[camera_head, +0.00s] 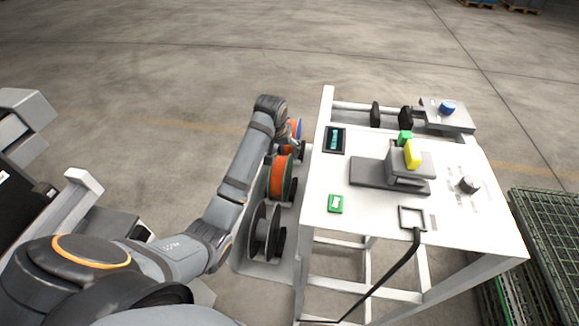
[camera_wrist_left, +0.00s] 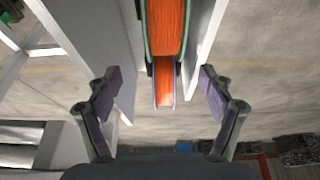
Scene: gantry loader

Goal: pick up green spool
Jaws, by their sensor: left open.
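A spool with green flanges and orange winding (camera_head: 280,178) stands on edge in the rack beside the white table. In the left wrist view this green-rimmed spool (camera_wrist_left: 167,28) is at the top centre, partly cut off. Another orange-wound spool with a bluish-grey rim (camera_wrist_left: 164,88) shows beyond it. My left gripper (camera_wrist_left: 158,80) is open, with a finger on either side of the line of spools and nothing held between them. In the head view my left arm reaches over the rack's far end, and its fingertips are mostly hidden. My right gripper is not in view.
A dark, empty-looking spool (camera_head: 262,232) stands at the rack's near end. The white table (camera_head: 320,180) to the right carries a grey fixture with a yellow block (camera_head: 412,154) and a flat green piece (camera_head: 335,204). Wire crates (camera_head: 550,235) stand at far right.

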